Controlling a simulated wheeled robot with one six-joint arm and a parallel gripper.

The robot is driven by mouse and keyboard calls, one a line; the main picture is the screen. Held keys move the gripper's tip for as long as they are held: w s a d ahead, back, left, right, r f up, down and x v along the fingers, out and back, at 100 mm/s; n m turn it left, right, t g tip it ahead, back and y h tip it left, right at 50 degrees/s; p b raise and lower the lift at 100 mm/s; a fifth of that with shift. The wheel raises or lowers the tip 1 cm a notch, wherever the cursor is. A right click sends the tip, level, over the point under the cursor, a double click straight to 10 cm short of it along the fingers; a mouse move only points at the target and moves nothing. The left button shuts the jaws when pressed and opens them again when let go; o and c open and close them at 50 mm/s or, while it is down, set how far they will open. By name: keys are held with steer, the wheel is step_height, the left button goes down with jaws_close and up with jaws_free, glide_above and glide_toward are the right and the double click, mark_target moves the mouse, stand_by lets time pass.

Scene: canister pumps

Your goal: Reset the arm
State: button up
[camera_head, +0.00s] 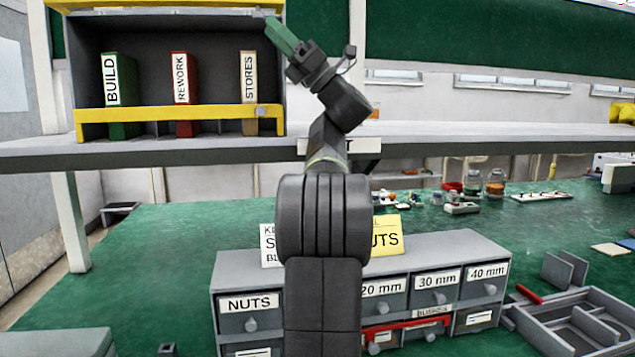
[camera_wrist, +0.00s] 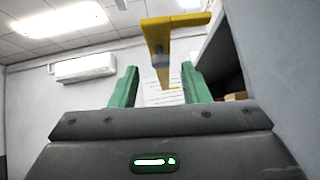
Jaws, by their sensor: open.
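My gripper (camera_head: 279,32) is raised at the top right corner of the dark shelf unit (camera_head: 72,75), with its green fingers pointing up and left. In the wrist view my gripper (camera_wrist: 160,76) has its two green fingers apart, with nothing clamped between them. A yellow bar (camera_wrist: 158,35) with a grey knob shows beyond and between the fingertips. I cannot tell how close the knob is to the fingers. My arm rises in front of the bench and hides part of the drawer cabinet (camera_head: 400,262).
The shelf unit holds a green BUILD binder (camera_head: 122,125), a red REWORK binder (camera_head: 181,120) and a STORES binder (camera_head: 248,78) behind a lower yellow bar (camera_head: 160,114). It stands on a grey shelf (camera_head: 120,150). A grey divided tray (camera_head: 590,310) lies right of the cabinet.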

mark_target(262, 5)
steer(key=s+b+v, duration=0.1)
steer(key=v, duration=0.6)
steer(key=p+x, duration=0.1)
steer(key=x, duration=0.3)
steer(key=p+x, duration=0.1)
steer(key=x, duration=0.4)
steer(key=w+p+x, duration=0.1)
steer(key=x, duration=0.4)
steer(key=shift+r, duration=0.1)
steer(key=shift+a+r+m+t, duration=0.1)
steer(key=shift+r+m+t, duration=0.2)
steer(key=shift+m+t, duration=0.4)
steer(key=m+t+p, duration=0.1)
steer(key=r+m+t+p, duration=0.1)
steer(key=m+t, duration=0.1)
steer(key=shift+s+d+m, duration=0.2)
steer(key=shift+m, duration=0.1)
steer(key=m+t, duration=0.1)
steer(key=m+t+h+p, duration=0.1)
steer(key=m, duration=0.1)
steer(key=m+t+p, duration=0.1)
steer(key=t, duration=0.1)
steer(key=shift+w+a+r+h, duration=0.1)
steer(key=shift+w+r+h, duration=0.1)
steer(key=shift+r+h, duration=0.1)
steer(key=shift+m+t, duration=0.3)
steer(key=shift+w+f, duration=0.1)
steer(key=shift+f, duration=0.05)
